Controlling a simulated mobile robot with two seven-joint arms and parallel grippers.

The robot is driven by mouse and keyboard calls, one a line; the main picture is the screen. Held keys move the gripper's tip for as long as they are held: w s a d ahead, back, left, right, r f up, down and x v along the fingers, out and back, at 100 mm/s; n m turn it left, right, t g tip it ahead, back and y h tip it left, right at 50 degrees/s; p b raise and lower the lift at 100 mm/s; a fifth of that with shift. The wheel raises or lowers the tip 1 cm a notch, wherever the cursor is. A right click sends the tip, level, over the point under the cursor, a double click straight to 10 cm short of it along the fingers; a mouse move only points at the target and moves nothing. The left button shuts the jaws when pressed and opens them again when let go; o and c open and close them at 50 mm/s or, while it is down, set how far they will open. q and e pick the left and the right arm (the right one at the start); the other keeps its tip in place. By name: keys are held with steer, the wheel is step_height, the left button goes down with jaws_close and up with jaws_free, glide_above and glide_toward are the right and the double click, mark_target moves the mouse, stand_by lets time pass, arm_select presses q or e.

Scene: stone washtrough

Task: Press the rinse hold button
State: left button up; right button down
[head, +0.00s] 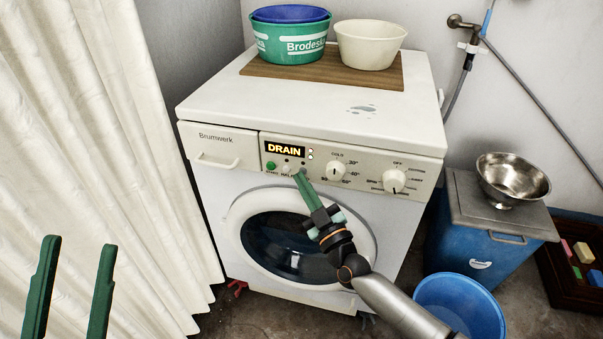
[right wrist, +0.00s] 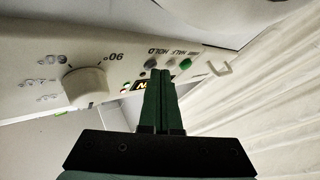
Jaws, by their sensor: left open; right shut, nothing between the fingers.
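The white washing machine (head: 190,140) shows DRAIN on its lit display (head: 285,149). Below the display are a green start button (head: 270,165), a half button (head: 286,168) and the grey rinse hold button (head: 303,170). My right gripper (head: 297,175) is shut and empty, its tips at the panel just below the half and hold buttons. In the right wrist view the shut tips (right wrist: 160,80) are close under the hold button (right wrist: 150,64) and half button (right wrist: 167,62); I cannot tell whether they touch. My left gripper (head: 77,240) is open and empty before the curtain.
Two dials (head: 335,170) are right of the buttons. Tubs (head: 290,40) and a cream bowl (head: 370,45) stand on a wooden board (head: 270,69) on top. A blue bucket (head: 460,305) and a blue box with a steel bowl (head: 512,178) are at right. A curtain (head: 100,150) hangs left.

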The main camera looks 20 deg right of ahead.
steer(key=shift+s+a+p, duration=0.25)
steer(key=shift+s+p, duration=0.15)
steer(key=shift+p, duration=0.05)
steer(key=s+a+p, duration=0.3)
steer(key=s, duration=0.2)
steer(key=shift+a, duration=0.2)
stand_by(0.5)
